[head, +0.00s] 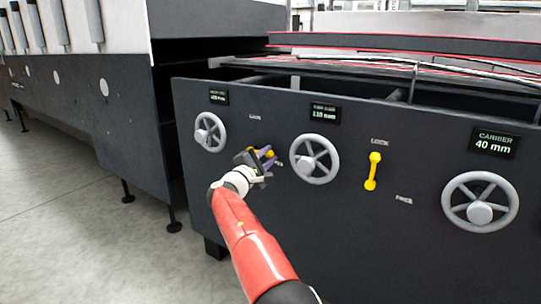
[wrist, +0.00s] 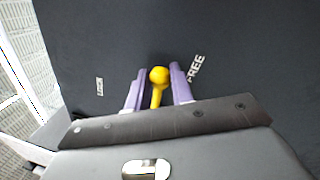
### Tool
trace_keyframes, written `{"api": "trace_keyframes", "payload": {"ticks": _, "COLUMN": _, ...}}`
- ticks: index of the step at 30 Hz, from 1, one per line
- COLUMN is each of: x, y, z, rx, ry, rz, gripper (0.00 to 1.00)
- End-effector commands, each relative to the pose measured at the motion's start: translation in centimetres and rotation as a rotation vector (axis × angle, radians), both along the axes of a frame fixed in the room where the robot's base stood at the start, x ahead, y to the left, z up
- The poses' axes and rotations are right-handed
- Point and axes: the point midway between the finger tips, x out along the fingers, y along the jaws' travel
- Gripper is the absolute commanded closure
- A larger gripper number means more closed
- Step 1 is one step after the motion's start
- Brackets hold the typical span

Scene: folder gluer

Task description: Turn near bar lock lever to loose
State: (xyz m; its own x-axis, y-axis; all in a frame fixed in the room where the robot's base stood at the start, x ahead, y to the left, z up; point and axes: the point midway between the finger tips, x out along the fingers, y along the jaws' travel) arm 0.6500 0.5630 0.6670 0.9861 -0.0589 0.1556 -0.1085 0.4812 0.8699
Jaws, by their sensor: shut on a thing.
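The yellow lock lever (head: 270,153) between the left and middle handwheels is largely hidden by my gripper (head: 264,158) in the head view. In the wrist view its round yellow knob and stem (wrist: 159,76) lie between the two purple fingers of my gripper (wrist: 157,88), which is shut on it. The FREE label (wrist: 196,68) is just right of the fingers, and a small LOCK label (wrist: 99,87) is to the left. In the head view LOCK (head: 255,117) is above the lever.
A second yellow lever (head: 373,172) hangs nearly upright between its own LOCK and FREE labels. Grey handwheels stand at left (head: 210,132), middle (head: 315,159) and right (head: 480,202), below small displays. Clear floor (head: 80,230) lies at lower left.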

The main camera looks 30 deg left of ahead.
Motion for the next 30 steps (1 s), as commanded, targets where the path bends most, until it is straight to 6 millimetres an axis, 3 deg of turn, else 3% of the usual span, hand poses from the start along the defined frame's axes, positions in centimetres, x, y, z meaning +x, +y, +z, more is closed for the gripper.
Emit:
{"api": "trace_keyframes", "payload": {"ticks": 18, "x": 0.04, "y": 0.11, "z": -0.26, "rx": 0.041, "ry": -0.004, "rz": -0.002, "gripper": 1.0}}
{"api": "trace_keyframes", "payload": {"ticks": 19, "x": 0.04, "y": 0.11, "z": -0.26, "rx": 0.041, "ry": -0.004, "rz": -0.002, "gripper": 0.74}}
{"api": "trace_keyframes", "payload": {"ticks": 23, "x": 0.04, "y": 0.11, "z": -0.26, "rx": 0.04, "ry": -0.004, "rz": -0.001, "gripper": 0.57}}
{"api": "trace_keyframes", "payload": {"ticks": 30, "x": 0.03, "y": 0.12, "z": -0.27, "rx": 0.04, "ry": -0.004, "rz": -0.001, "gripper": 0.55}}
